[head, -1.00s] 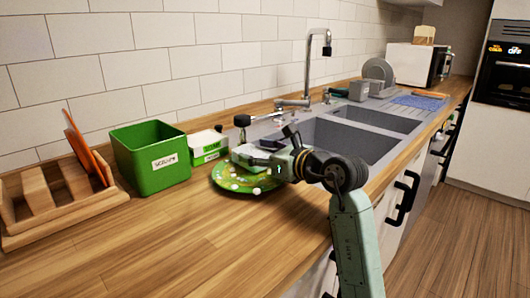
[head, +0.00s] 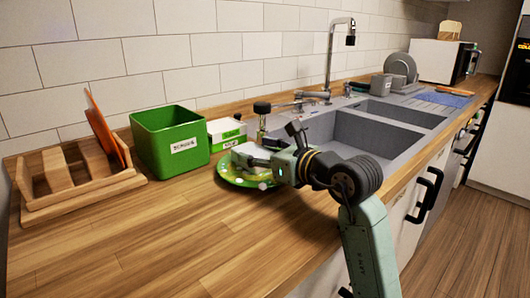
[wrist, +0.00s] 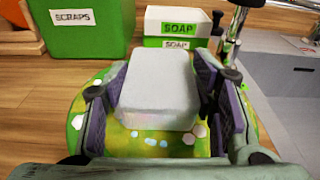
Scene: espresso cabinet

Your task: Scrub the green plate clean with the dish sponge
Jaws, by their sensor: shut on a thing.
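The green plate (head: 228,181) lies on the wooden counter beside the sink, with white and yellowish spots on it. It also shows in the wrist view (wrist: 76,121), partly covered. My gripper (wrist: 158,92) is over the plate, shut on the pale grey dish sponge (wrist: 160,85), with a dark finger on each side. The sponge (head: 252,153) shows in the head view at the gripper's far end. Its underside is hidden, so I cannot tell whether it touches the plate.
A green bin labelled SCRAPS (head: 170,143) and a white and green SOAP box (head: 227,133) stand behind the plate. A wooden rack (head: 75,185) with an orange board is at left. The sink (head: 375,135) and tap (head: 331,60) are at right. The front left counter is clear.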

